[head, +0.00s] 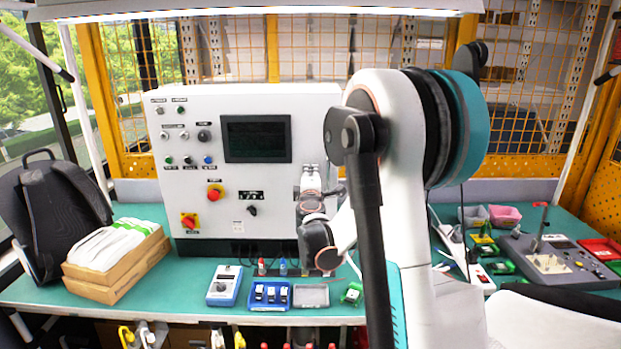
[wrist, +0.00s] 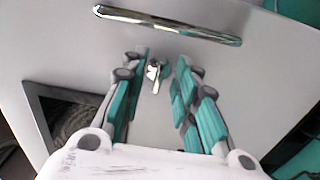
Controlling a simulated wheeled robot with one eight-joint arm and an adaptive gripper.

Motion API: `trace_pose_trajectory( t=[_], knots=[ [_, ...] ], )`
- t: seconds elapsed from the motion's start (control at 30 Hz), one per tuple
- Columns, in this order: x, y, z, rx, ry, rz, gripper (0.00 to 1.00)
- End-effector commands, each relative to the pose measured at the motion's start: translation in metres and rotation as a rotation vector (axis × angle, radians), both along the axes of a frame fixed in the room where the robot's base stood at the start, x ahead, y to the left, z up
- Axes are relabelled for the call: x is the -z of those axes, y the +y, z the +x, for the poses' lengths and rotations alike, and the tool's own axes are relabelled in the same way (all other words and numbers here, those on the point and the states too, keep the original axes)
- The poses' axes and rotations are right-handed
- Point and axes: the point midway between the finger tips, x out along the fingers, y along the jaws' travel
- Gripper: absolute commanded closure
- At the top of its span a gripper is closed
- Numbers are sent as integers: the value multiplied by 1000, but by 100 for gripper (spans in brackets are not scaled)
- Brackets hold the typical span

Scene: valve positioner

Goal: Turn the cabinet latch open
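The cabinet latch (wrist: 154,75) is a small shiny metal piece on a pale grey panel (wrist: 75,60) in the wrist view. My gripper (wrist: 161,60) is open, with its teal-padded fingers on either side of the latch and a gap to each. I cannot tell how far the fingertips are from the panel. In the head view the white control cabinet (head: 320,110) stands on the bench, with my wrist links in front of its right part. The latch and my fingertips cannot be made out there.
A long chrome handle (wrist: 170,25) lies just beyond the latch. A dark-framed opening (wrist: 42,100) is at left in the wrist view. A blue tray (head: 269,307), a blue meter (head: 224,286) and small bottles stand on the green bench (head: 150,296) before the cabinet.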

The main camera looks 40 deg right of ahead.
Motion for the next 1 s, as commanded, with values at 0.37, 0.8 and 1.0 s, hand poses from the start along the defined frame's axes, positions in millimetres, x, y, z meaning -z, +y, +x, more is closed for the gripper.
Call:
trace_pose_trajectory(
  t=[0.37, 0.8, 1.0],
  knots=[
    [0, 10, -13, -1, 1, -1, 72],
    [0, 59, -80, -1, 1, -1, 72],
    [0, 69, -95, 0, 0, 0, 72]
  ],
)
